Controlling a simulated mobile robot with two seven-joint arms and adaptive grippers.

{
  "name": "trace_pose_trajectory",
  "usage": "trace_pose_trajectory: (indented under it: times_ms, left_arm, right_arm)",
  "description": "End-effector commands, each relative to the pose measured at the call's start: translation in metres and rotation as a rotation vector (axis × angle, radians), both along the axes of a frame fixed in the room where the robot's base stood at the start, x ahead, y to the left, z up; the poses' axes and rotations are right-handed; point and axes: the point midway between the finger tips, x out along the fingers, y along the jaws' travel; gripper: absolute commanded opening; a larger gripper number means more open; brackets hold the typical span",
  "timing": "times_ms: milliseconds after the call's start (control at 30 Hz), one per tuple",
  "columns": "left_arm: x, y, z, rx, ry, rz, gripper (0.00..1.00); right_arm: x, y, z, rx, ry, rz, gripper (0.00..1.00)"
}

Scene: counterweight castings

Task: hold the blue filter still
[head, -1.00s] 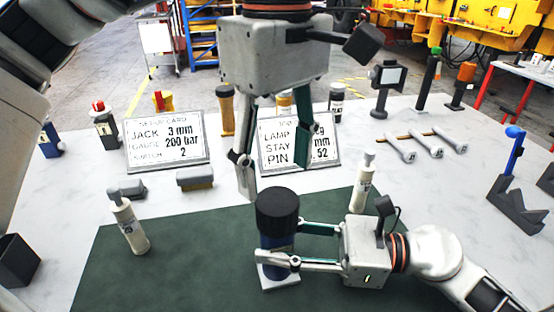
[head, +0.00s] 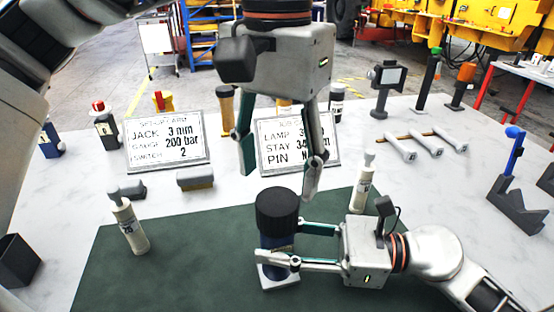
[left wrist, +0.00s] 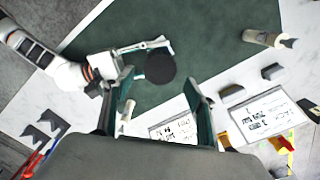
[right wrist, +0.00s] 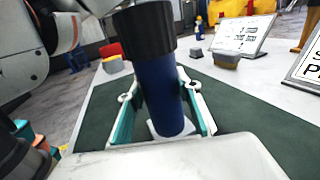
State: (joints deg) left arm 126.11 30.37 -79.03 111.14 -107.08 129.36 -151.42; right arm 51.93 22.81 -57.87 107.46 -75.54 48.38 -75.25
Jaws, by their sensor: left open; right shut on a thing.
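The blue filter (head: 277,240) has a wide black cap and stands upright on a small white base (head: 277,278) on the green mat. My right gripper (head: 283,245) is shut on the filter's body from the right. In the right wrist view the filter (right wrist: 162,95) stands between the two fingers. My left gripper (head: 277,182) hangs above and behind the filter with its fingers apart and nothing between them. In the left wrist view the black cap (left wrist: 160,68) shows beyond the open fingers, apart from them.
Two placards (head: 167,141) (head: 290,165) stand behind the mat. White bottles stand left (head: 130,228) and right (head: 361,186) of the filter. A blue-topped stand (head: 515,185) is at far right.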

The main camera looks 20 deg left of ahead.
Motion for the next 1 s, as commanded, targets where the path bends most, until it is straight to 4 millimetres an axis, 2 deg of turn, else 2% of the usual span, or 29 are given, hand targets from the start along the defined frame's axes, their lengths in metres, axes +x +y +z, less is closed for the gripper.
trace_pose_trajectory:
  times_ms: [300,500,900,1000]
  left_arm:
    - [0.0,0.0,-0.046,0.0,0.004,0.0,0.56]
    - [0.0,0.0,-0.067,0.0,0.003,0.002,0.56]
    - [0.0,0.0,-0.074,-0.001,0.001,0.004,0.56]
    - [0.0,0.0,-0.074,-0.001,0.001,0.004,0.3]
  right_arm:
    - [0.0,0.0,0.0,0.0,0.001,-0.001,0.0]
    - [0.0,0.0,-0.001,-0.001,0.001,-0.001,0.0]
    - [0.0,0.0,-0.001,-0.001,0.001,-0.001,0.0]
    - [0.0,0.0,-0.001,-0.001,0.001,-0.001,0.0]
